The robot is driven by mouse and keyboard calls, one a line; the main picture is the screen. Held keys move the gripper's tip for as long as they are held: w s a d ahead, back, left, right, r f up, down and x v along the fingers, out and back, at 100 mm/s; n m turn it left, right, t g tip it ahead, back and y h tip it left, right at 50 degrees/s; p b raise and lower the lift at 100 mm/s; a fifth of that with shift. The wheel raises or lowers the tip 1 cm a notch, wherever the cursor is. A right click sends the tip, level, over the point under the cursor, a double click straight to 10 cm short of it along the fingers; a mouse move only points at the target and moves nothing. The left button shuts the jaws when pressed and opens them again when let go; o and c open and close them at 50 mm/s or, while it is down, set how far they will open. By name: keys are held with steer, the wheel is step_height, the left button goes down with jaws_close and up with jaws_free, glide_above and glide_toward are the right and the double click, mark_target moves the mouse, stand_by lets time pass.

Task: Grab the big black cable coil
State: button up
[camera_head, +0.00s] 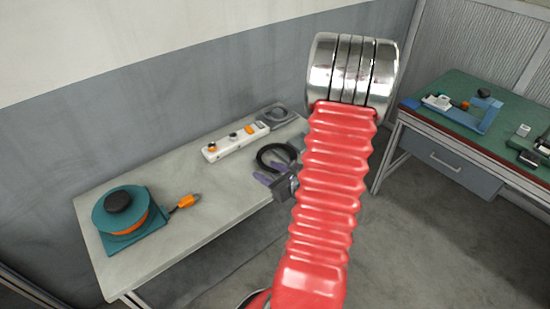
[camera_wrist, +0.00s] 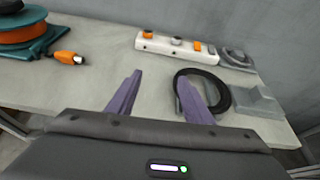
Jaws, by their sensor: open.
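The big black cable coil (camera_head: 263,161) lies flat on the grey table, near its right end; my arm hides part of it in the head view. In the wrist view the coil (camera_wrist: 227,94) sits right of centre. My gripper (camera_head: 263,173) is open, with purple fingers just in front of the coil. In the wrist view my gripper (camera_wrist: 160,77) has its right finger across the coil's left part and opening, while the left finger is over bare tabletop. Whether a finger touches the coil I cannot tell.
A white power strip (camera_head: 225,147) lies behind the coil, with a grey coiled item (camera_head: 278,115) at its right. A grey block (camera_wrist: 256,101) is right of the coil. A teal cable reel (camera_head: 112,218) with an orange plug (camera_head: 187,201) is at left. The table (camera_head: 190,238) is clear between.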

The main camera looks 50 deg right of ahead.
steer(key=s+d+f+m+h, duration=0.1)
steer(key=s+d+f+m, duration=0.1)
steer(key=s+d, duration=0.1)
steer(key=shift+d+f+g+h, duration=0.1)
steer(key=shift+g+h, duration=0.2)
steer(key=shift+h, duration=0.1)
steer(key=shift+w, duration=0.2)
glide_toward(262, 163)
steer(key=x, duration=0.5)
steer(key=shift+d, duration=0.1)
steer(key=shift+x, duration=2.55)
jaws_close()
